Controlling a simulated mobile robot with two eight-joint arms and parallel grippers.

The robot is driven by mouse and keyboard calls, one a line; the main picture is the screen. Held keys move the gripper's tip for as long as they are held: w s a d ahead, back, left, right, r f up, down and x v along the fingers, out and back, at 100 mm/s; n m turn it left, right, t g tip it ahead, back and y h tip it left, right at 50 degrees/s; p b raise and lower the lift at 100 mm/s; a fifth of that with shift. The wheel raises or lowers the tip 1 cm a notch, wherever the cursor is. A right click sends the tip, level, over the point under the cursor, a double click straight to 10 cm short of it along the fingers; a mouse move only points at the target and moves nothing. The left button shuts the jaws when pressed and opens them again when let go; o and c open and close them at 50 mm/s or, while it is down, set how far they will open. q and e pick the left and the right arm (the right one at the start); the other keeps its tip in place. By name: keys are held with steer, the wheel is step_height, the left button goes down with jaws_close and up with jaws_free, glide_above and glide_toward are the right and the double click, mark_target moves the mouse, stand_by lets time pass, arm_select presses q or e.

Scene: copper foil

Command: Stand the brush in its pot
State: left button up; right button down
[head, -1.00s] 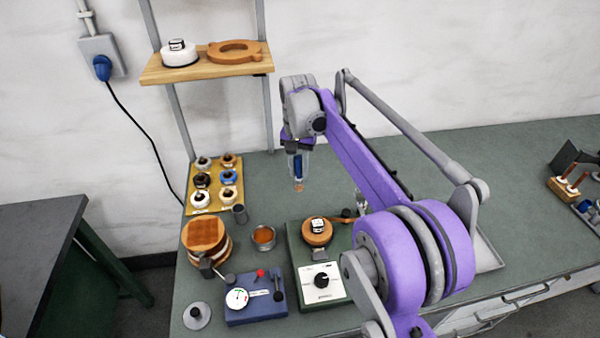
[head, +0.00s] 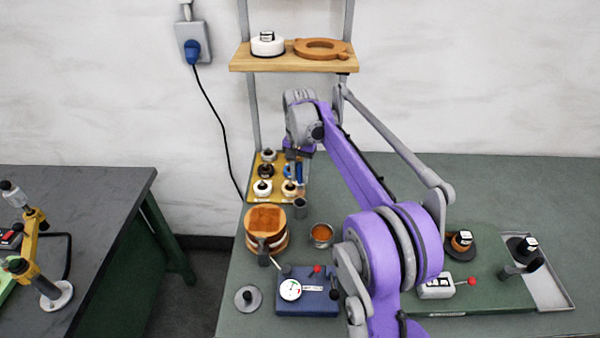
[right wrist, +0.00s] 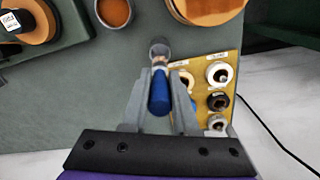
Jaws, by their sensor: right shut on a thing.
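My right gripper (right wrist: 162,82) is shut on the blue handle of the brush (right wrist: 160,95). My left gripper is not in view.
A yellow board (head: 297,199) with several round pieces stands just behind the pot. A wooden-topped round stack (head: 265,222) is close on its left, and a small metal cup (head: 321,235) is to its right. A blue dial box (head: 312,300) lies in front.

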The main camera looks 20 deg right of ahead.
mark_target(300, 183)
step_height(300, 183, down, 2)
steer(key=shift+f+b, duration=0.1)
steer(key=shift+b, duration=0.3)
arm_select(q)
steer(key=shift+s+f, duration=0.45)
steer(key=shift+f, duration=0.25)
arm_select(e)
steer(key=shift+s, duration=0.1)
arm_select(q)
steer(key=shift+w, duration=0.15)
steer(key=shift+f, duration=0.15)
arm_select(e)
steer(key=shift+w+a+f, duration=0.1)
steer(key=shift+w+f, duration=0.1)
steer(key=shift+f, duration=0.2)
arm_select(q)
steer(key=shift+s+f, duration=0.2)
arm_select(e)
steer(key=shift+s+f, duration=0.15)
steer(key=shift+f, duration=0.15)
arm_select(q)
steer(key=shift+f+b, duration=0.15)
steer(key=shift+b, duration=0.15)
arm_select(e)
steer(key=shift+f, duration=0.25)
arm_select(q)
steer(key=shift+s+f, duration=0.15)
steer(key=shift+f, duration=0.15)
arm_select(e)
steer(key=shift+f, duration=0.5)
